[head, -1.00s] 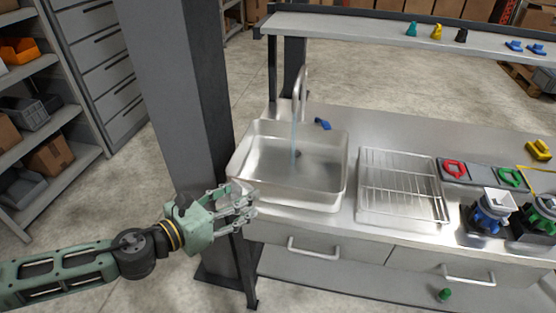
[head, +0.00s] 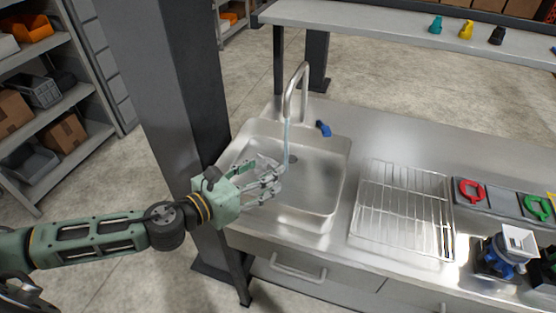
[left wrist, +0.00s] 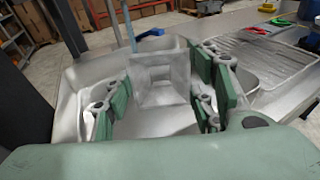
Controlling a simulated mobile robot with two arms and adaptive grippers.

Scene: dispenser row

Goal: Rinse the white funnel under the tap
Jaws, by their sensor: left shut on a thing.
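The white funnel (left wrist: 162,80) is square-mouthed and pale. It sits between the fingers of my left gripper (left wrist: 162,100) in the left wrist view. In the head view my left gripper (head: 268,187) is shut on it over the left part of the steel sink (head: 318,205), and the fingers partly hide the funnel. The tap (head: 298,92) arches over the sink, and a thin water stream (head: 287,145) falls from it. The stream is close to the fingertips; I cannot tell whether it touches the funnel. My right gripper is not in view.
A dark post (head: 165,110) stands left of the sink. A blue item (head: 324,128) lies behind the basin. A wire rack (head: 403,210) is to the right, then red and green pieces and a dispenser (head: 505,255). A shelf (head: 400,22) spans the back.

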